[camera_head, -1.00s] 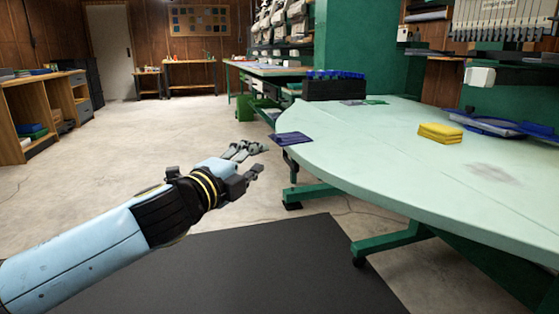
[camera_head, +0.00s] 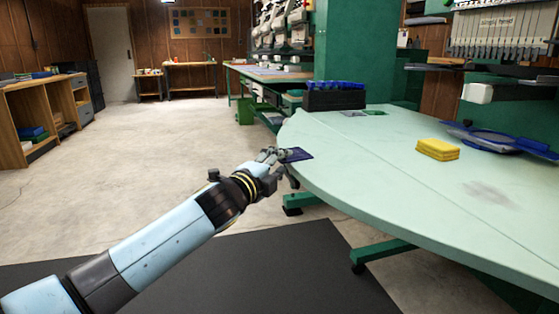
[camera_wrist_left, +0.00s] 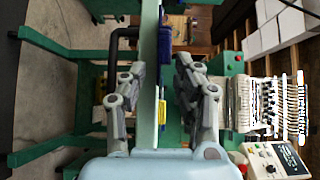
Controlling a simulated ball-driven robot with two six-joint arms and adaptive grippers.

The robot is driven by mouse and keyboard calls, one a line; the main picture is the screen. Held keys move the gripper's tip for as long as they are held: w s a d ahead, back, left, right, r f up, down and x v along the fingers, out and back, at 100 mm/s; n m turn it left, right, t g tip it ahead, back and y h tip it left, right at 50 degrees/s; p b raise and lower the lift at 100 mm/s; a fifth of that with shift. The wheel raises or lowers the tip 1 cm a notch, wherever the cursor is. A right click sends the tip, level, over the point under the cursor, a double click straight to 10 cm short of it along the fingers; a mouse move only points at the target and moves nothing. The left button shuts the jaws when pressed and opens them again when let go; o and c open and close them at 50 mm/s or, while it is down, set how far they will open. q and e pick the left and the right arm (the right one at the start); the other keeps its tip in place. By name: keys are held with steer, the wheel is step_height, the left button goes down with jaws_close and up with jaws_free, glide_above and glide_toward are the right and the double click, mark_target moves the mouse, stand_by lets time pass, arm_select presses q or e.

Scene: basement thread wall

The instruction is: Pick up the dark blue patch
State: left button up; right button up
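The dark blue patch (camera_head: 299,155) lies flat at the near left edge of the pale green table (camera_head: 370,150), partly past the rim. My left gripper (camera_head: 274,156) is right at the patch's left side in the head view. In the left wrist view the fingers of my left gripper (camera_wrist_left: 160,66) are apart, one on each side of the table seen edge-on (camera_wrist_left: 148,70). I cannot make out the patch for sure there, nor whether a finger touches it. My right gripper is not in view.
A yellow stack (camera_head: 438,149) and blue hoops (camera_head: 495,138) lie farther right on the table. A dark bin with blue items (camera_head: 335,97) stands at its back, near a small green patch (camera_head: 375,113). Green table legs (camera_head: 385,252) stand below. The floor at left is clear.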

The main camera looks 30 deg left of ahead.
arm_select(q)
steer(key=shift+c, duration=0.2)
jaws_close()
stand_by(0.3)
steer(key=shift+r, duration=0.1)
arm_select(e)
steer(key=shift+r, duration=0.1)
arm_select(q)
steer(key=s+r+p, duration=0.1)
steer(key=s+r, duration=0.2)
steer(key=s, duration=0.4)
steer(key=s+d+r+p, duration=0.1)
steer(key=s+r, duration=0.3)
steer(key=s, duration=0.3)
steer(key=shift+r, duration=0.2)
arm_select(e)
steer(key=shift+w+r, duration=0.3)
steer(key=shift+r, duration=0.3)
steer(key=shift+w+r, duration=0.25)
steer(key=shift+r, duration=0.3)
